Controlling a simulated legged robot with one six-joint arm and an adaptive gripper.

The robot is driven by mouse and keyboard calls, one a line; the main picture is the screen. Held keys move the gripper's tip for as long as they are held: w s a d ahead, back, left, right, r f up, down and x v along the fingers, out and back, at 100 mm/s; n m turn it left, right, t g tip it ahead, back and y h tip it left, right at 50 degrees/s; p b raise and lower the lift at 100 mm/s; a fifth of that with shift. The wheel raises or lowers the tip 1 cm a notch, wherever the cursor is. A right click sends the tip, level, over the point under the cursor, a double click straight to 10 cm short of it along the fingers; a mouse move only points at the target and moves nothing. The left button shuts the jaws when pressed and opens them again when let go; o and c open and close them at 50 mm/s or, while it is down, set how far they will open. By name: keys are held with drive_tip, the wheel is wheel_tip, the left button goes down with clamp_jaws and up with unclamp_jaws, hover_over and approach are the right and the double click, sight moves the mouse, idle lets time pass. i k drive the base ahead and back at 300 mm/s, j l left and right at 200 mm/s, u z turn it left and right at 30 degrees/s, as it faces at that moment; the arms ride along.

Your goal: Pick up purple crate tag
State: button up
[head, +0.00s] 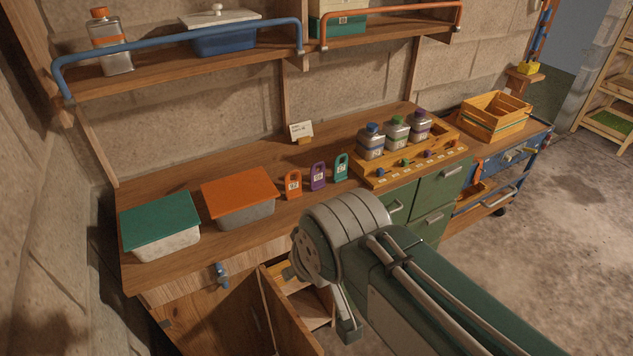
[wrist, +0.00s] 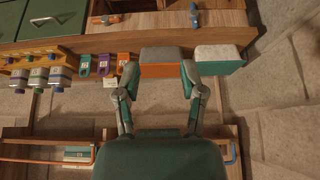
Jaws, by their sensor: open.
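The purple crate tag (head: 318,176) stands upright on the wooden counter, between an orange tag (head: 293,184) on its left and a teal tag (head: 341,167) on its right. In the wrist view, which is turned over, the purple tag (wrist: 104,64) shows left of my gripper (wrist: 159,70). My gripper is open, with nothing between its fingers. The tag is apart from the fingers. In the head view my arm hides part of the counter front.
A teal-lidded box (head: 160,224) and an orange-lidded box (head: 240,198) stand left of the tags. A wooden rack (head: 372,179) with several bottles stands to the right. A small card (head: 301,131) is behind. Shelves with a blue rail (head: 180,48) hang above. A cabinet door (head: 287,305) stands open below.

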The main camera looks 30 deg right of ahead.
sight(318, 179)
drive_tip(key=i+z, duration=0.1)
drive_tip(key=z, duration=0.65)
